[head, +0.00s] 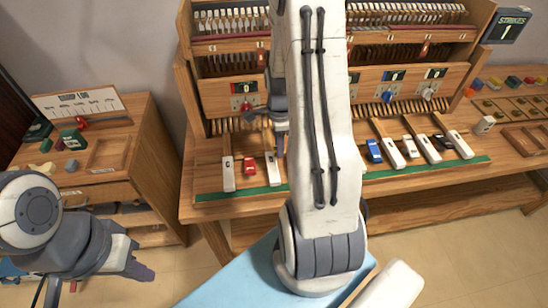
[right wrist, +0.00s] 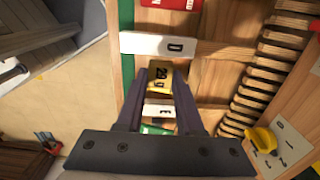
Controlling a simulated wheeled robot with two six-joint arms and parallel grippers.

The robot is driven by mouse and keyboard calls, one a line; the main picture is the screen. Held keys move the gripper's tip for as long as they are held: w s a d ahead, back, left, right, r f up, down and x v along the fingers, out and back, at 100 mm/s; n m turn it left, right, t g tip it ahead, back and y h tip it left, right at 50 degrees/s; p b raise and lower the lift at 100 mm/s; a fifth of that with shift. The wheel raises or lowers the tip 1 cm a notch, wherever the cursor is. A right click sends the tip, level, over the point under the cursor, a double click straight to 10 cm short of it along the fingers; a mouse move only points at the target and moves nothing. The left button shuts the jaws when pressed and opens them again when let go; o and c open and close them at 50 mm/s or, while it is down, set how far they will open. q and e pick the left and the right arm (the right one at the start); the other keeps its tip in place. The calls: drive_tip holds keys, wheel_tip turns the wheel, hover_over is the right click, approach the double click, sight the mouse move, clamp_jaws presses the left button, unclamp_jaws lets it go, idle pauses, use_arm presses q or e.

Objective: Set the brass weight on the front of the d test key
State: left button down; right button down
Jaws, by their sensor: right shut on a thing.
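The d test key (head: 273,168) is a white-fronted key near the green strip, left of my arm in the head view. In the right wrist view the D key (right wrist: 158,45) lies just beyond my fingertips. My right gripper (right wrist: 160,78) is shut on the yellow brass weight (right wrist: 163,86), marked 20 g. The weight appears beside the D key, between it and the E key (right wrist: 158,110); its height above them is unclear. In the head view my right gripper (head: 280,140) is partly hidden by my arm. My left gripper (head: 140,270) is low at the left, away from the keys.
A red key block (head: 250,166) stands left of the D key, with another white key (head: 228,173) beyond. A green strip (head: 240,194) edges the bench. A blue block (head: 374,151) and several white keys are right of my arm. A side cabinet (head: 140,140) stands left.

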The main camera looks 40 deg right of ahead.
sight(274, 167)
drive_tip(key=shift+a+f, duration=0.55)
drive_tip(key=shift+a, duration=0.35)
drive_tip(key=shift+a+f, duration=0.1)
drive_tip(key=shift+f, duration=0.2)
wheel_tip(274, 167, down, 3)
drive_tip(key=shift+f+p, duration=0.1)
drive_tip(key=shift+p, duration=0.4)
drive_tip(key=shift+f, duration=0.15)
